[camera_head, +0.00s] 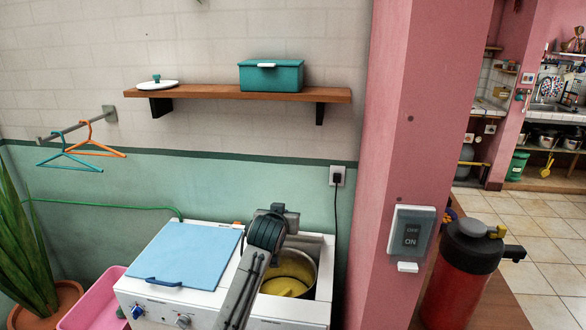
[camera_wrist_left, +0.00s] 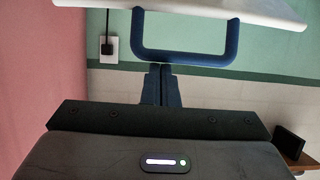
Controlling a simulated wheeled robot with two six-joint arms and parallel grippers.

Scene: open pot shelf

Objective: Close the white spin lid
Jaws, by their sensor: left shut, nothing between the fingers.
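In the left wrist view a white panel (camera_wrist_left: 215,8), which looks like the spin lid, shows at the top edge with its blue U-shaped handle (camera_wrist_left: 185,58). My left gripper (camera_wrist_left: 160,72) is shut and empty, its fingertips close to the handle; I cannot tell if they touch. In the head view my left arm reaches over the white twin-tub washer (camera_head: 262,322), and its fingers are hard to make out there. The round spin tub (camera_head: 304,264) is uncovered, with something yellow (camera_head: 284,287) inside. The lid is not clearly visible in the head view. My right gripper is not in view.
A blue lid (camera_head: 185,255) covers the washer's left side. A shelf (camera_head: 215,93) with a teal box (camera_head: 271,76) and a round white lid (camera_head: 157,85) is above. A pink column (camera_head: 400,130) stands right. A pink tub (camera_head: 92,302) and plant (camera_head: 25,240) stand left.

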